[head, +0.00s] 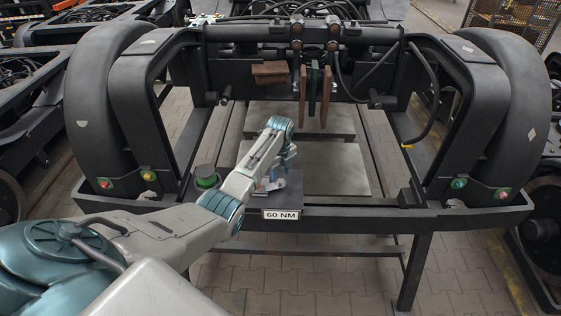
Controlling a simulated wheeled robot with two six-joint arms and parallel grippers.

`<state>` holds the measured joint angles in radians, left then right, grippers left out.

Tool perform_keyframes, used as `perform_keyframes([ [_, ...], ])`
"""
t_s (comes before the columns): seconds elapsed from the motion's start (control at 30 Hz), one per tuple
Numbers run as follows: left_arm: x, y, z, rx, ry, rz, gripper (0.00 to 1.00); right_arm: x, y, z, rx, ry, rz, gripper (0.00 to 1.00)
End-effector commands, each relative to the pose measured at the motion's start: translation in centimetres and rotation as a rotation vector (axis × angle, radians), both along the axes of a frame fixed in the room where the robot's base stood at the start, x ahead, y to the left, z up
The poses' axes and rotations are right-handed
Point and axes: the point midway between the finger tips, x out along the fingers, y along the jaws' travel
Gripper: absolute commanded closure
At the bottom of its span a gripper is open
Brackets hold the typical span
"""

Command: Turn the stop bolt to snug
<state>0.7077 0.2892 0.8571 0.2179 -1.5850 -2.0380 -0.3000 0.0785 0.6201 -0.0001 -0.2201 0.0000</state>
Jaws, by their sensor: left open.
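My left arm reaches in from the lower left across the front beam of the bogie frame (340,218). My left gripper (284,172) points down over a dark block at the front, near a small metallic piece (268,184) on it. The gripper is open; its fingers are small here, and I cannot tell whether they touch anything. I cannot make out for certain which part is the stop bolt. A label reading 60 NM (281,214) is fixed to the block's front. My right gripper is not in view.
A dark round holder with a green top (207,176) stands left of my forearm. Brown blocks (269,72) and upright brown and green plates (313,95) hang at the rear crossbar. Large black wheels (92,95) flank both sides. A flat grey plate (335,170) lies behind the block.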

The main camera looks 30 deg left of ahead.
Motion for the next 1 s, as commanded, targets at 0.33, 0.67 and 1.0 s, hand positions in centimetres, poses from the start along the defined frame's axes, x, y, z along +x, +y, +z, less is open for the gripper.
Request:
perform_keyframes([
  [0.33,0.1,0.0,6.3,0.000,-0.004,0.000,0.57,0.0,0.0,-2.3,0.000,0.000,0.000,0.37],
  [0.67,0.0,0.0,7.9,0.000,-0.001,0.000,0.57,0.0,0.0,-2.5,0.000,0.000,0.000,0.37],
  [1.0,0.1,0.0,7.8,0.000,-0.001,0.000,0.57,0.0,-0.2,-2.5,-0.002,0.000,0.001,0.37],
])
